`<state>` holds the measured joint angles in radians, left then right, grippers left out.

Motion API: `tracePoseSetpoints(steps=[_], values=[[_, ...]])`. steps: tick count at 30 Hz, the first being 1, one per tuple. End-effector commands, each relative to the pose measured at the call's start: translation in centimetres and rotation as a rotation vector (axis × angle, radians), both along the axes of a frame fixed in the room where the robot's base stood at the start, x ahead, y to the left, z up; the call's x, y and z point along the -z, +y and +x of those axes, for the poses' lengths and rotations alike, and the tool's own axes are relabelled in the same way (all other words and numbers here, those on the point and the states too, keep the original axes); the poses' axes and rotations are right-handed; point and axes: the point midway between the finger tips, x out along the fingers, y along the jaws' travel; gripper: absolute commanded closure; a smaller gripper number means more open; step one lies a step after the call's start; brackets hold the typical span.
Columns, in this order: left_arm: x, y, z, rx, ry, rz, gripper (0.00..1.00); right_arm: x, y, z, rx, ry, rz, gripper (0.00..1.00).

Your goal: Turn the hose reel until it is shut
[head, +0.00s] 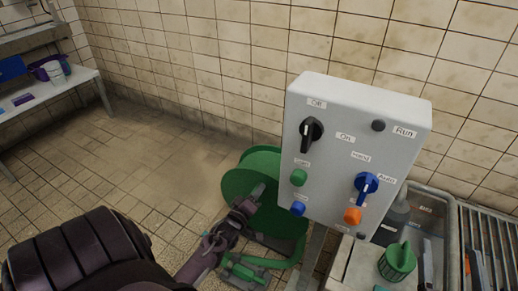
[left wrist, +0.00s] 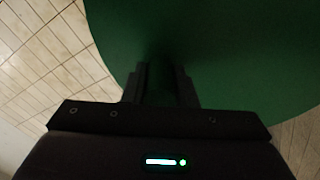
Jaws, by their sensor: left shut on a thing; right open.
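The green hose reel (head: 234,184) stands low by the tiled wall, left of and partly behind a grey control box. My left gripper (head: 252,198) is at the reel's near face. In the left wrist view the reel's green disc (left wrist: 230,50) fills most of the upper picture. There my left gripper's two dark fingers (left wrist: 160,84) are shut on a green part that looks like the reel's handle. The fingers hide much of that part. My right gripper is not in view.
The grey control box (head: 345,150), with labelled knobs and buttons, stands close right of the reel. A bench (head: 50,88) stands far left. The floor between is clear.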

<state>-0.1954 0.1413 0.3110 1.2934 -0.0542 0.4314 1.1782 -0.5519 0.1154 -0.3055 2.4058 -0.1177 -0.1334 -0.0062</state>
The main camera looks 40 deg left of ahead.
Motion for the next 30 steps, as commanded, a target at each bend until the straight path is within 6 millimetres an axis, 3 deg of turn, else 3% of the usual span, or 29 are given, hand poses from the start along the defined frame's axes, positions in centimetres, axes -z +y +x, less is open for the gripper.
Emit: tracePoseSetpoints(steps=[13,14,18,30], values=[[-0.05,0.74,-0.18,-0.01,-0.002,-0.004,1.0,0.42,0.03,0.0,-0.001,0.017,-0.007,0.35],[-0.06,0.75,-0.19,-0.011,-0.003,-0.002,0.72,0.42,0.03,0.0,-0.001,0.017,-0.007,0.35],[-0.04,0.61,-0.15,-0.008,-0.001,-0.004,0.54,0.39,0.04,0.0,-0.001,0.016,-0.006,0.35],[-0.04,0.28,-0.47,-0.004,0.0,-0.006,0.53,0.58,0.08,0.01,-0.002,0.032,-0.014,0.35]])
